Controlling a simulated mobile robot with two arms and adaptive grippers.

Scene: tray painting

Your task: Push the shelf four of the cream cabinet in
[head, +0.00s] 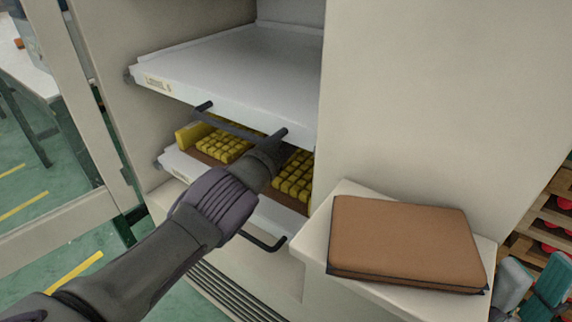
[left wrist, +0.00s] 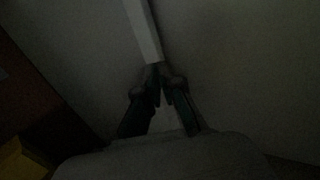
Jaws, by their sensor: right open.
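The cream cabinet (head: 430,100) stands open with two shelves in view. The upper white shelf (head: 235,65) is empty, sticks out, and has a dark bar handle (head: 235,124) and a label too small to read surely. A lower shelf (head: 180,162) holds yellow blocks and has a dark handle (head: 262,242). I cannot tell which is shelf four. My left arm reaches in at the upper shelf's front; its gripper is hidden in the head view. In the dark left wrist view, my left gripper (left wrist: 160,78) has its fingertips together beside a pale strip. My right gripper (head: 532,280) is open at lower right.
A brown case (head: 405,240) lies on a cream ledge (head: 325,235) right of the shelves. A light upright frame (head: 60,225) stands at left. Wooden racks with red items (head: 550,215) are at the far right. Green floor with yellow lines shows at left.

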